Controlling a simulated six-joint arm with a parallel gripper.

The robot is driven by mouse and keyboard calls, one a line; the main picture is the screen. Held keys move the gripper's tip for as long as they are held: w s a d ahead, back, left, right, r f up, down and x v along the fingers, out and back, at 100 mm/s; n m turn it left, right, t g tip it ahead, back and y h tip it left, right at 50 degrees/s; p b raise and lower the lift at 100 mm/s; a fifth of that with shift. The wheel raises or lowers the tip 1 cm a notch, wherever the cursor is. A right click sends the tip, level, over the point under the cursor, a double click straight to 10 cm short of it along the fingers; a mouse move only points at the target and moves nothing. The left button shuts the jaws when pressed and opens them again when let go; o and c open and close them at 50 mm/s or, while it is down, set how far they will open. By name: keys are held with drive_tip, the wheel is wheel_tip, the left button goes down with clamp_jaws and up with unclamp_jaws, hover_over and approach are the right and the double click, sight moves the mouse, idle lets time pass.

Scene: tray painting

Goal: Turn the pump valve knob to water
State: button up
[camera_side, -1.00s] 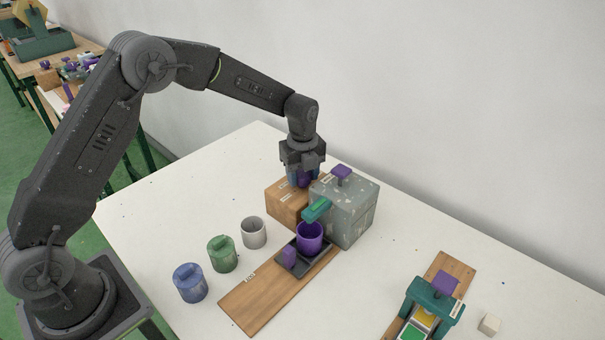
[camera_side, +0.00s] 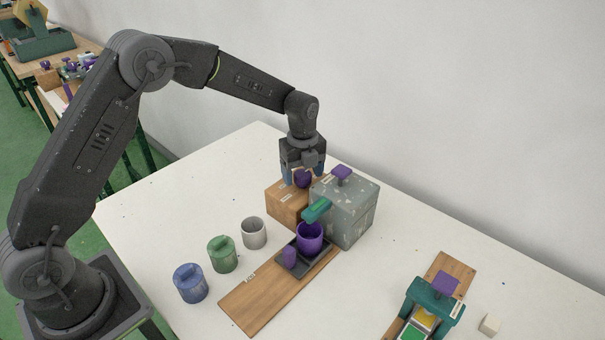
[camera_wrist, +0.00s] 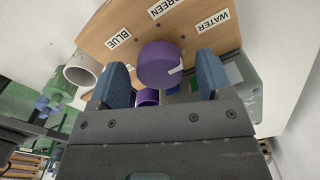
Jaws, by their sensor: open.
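The purple valve knob (camera_wrist: 160,65) sits on top of the wooden pump block (camera_side: 287,203). In the wrist view the knob lies between my two blue fingers, with a visible gap on each side. Its short white mark is on its right side, and I cannot tell exactly which label it points to. The labels BLUE (camera_wrist: 118,38), GREEN (camera_wrist: 166,6) and WATER (camera_wrist: 213,20) are beyond the knob, with WATER at the right. My gripper (camera_side: 302,174) is open, pointing down at the knob, and holds nothing.
The grey pump box (camera_side: 352,218) with a purple-topped handle and teal spout stands right beside the block. A purple cup (camera_side: 309,239) stands under the spout in a dark tray. Blue, green and white pots stand in a row to the left.

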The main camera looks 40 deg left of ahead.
sight(303, 174)
wheel_tip(303, 174, up, 13)
idle(0.3)
drive_tip(key=shift+r, duration=0.1)
